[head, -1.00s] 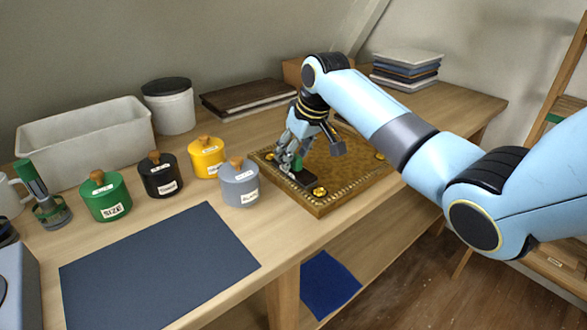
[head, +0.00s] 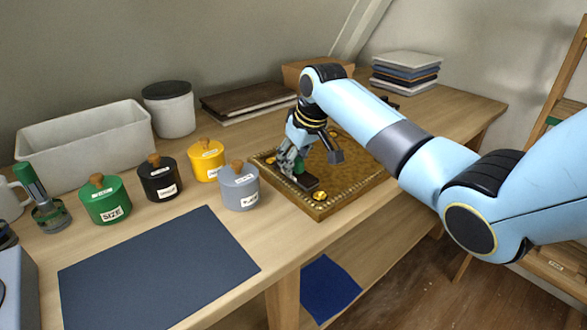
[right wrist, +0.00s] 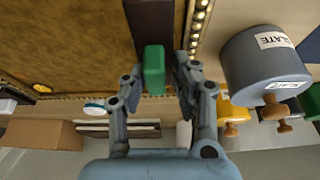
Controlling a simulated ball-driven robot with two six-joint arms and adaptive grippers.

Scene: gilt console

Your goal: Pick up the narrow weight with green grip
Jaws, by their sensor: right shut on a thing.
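The narrow weight is a dark block (head: 307,183) with a green grip (head: 299,166). It is over the front left part of the gilt-edged brown board (head: 345,195). My right gripper (head: 293,162) reaches down to it and is shut on the green grip. In the right wrist view the green grip (right wrist: 154,70) sits between the two fingers (right wrist: 154,88), with the dark block (right wrist: 151,22) beyond it. I cannot tell whether the block touches the board. My left gripper is not in view.
Left of the board stand a slate pot (head: 239,190), a yellow pot (head: 207,160), a black pot (head: 161,180) and a green pot (head: 104,202). A dark blue mat (head: 155,265) lies in front. A brown box (head: 318,70) and stacked slabs (head: 407,68) stand behind.

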